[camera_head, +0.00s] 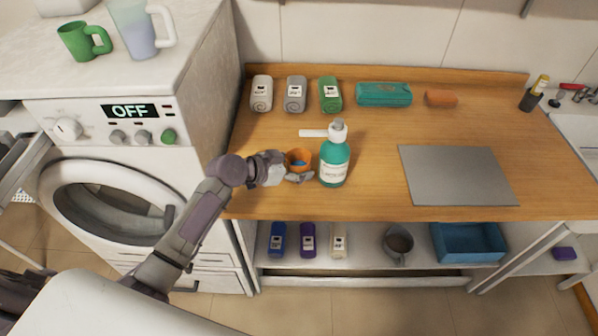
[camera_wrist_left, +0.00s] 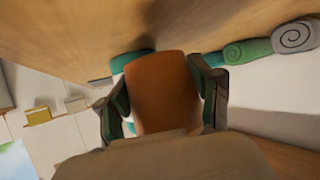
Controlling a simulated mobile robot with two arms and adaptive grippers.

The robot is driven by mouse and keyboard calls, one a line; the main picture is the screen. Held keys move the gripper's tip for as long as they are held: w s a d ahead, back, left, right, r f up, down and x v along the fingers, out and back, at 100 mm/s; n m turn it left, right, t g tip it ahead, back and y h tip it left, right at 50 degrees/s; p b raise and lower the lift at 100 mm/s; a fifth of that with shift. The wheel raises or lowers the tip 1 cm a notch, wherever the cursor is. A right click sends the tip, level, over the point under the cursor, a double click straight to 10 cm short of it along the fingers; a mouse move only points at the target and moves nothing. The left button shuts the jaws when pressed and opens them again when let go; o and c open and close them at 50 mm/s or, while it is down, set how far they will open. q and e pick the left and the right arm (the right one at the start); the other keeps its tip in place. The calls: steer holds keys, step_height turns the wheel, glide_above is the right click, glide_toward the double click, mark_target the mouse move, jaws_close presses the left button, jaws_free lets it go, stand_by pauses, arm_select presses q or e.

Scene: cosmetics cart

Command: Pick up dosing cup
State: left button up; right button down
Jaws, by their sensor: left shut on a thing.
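An orange dosing cup (camera_head: 299,157) is in the head view, just left of the teal pump bottle (camera_head: 334,163). My left gripper (camera_head: 299,168) is shut on the cup. In the left wrist view the cup (camera_wrist_left: 162,92) fills the space between the two fingers (camera_wrist_left: 163,100), with a finger against each side. The cup is at or close above the wooden counter; I cannot tell whether it touches it. The teal bottle (camera_wrist_left: 128,62) shows partly behind the cup there. My right gripper is not in view.
Rolled towels (camera_head: 296,94) stand along the back of the wooden counter (camera_head: 380,130), with a teal case (camera_head: 383,94) and an orange sponge-like block (camera_head: 441,98). A grey mat (camera_head: 457,175) lies at right. The washing machine (camera_head: 110,200) borders the counter at left.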

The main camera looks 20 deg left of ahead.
mark_target(309, 155)
arm_select(q)
step_height(309, 155, up, 4)
steer(key=shift+b, duration=0.45)
steer(key=shift+s+r, duration=0.1)
steer(key=shift+r, duration=0.2)
steer(key=s+d+b, duration=0.2)
steer(key=s, duration=0.7)
steer(key=s+d+b, duration=0.1)
steer(key=s+d, duration=0.2)
steer(key=s, duration=0.6)
steer(key=shift+b, duration=0.35)
